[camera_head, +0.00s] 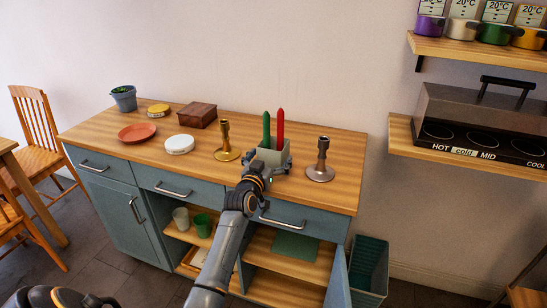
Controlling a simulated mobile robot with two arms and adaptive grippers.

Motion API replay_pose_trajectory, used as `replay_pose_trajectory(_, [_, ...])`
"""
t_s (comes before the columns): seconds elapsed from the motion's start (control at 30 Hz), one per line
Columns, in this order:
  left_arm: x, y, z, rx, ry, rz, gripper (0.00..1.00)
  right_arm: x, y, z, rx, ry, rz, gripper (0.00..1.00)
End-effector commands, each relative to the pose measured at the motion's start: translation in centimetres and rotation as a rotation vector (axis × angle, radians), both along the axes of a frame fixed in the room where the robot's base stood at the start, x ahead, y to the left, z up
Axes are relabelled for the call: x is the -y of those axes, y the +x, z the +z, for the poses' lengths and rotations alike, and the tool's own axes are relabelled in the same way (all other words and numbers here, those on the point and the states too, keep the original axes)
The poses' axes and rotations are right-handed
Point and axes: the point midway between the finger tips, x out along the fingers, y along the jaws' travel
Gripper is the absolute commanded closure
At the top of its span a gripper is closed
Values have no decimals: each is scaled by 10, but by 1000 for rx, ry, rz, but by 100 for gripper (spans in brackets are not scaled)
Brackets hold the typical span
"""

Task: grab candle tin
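The candle tin (272,157) is a grey-green open box near the front edge of the wooden sideboard top, right of its middle. A green candle (266,130) and a red candle (280,129) stand upright in it.
A brass candlestick (226,142) stands left of the tin and a bronze candlestick (321,160) right of it, both close. A white round tin (180,144), red plate (137,133), wooden box (197,115), yellow tin (158,110) and plant pot (125,98) stand farther left. A cabinet door (337,277) hangs open below.

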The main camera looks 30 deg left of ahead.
Motion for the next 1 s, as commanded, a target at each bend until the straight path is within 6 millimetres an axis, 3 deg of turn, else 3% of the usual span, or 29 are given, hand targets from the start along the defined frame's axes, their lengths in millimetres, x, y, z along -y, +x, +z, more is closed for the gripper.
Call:
replay_pose_trajectory(0.03, [0,0,0,0,0,0,12,0,0,0,0,0,0,100])
replay_pose_trajectory(0.27, [0,0,0,-1,0,0,59,-1,-1,0,-1,1,3,100])
replay_pose_trajectory(0.67, [0,0,7,3,1,0,59,-4,-2,0,-3,5,3,100])
replay_pose_trajectory(0.9, [0,0,33,6,1,-1,59,-5,-3,0,-3,6,3,100])
replay_pose_trajectory(1.0, [2,-9,44,5,2,-2,59,-5,-3,3,-4,6,2,100])
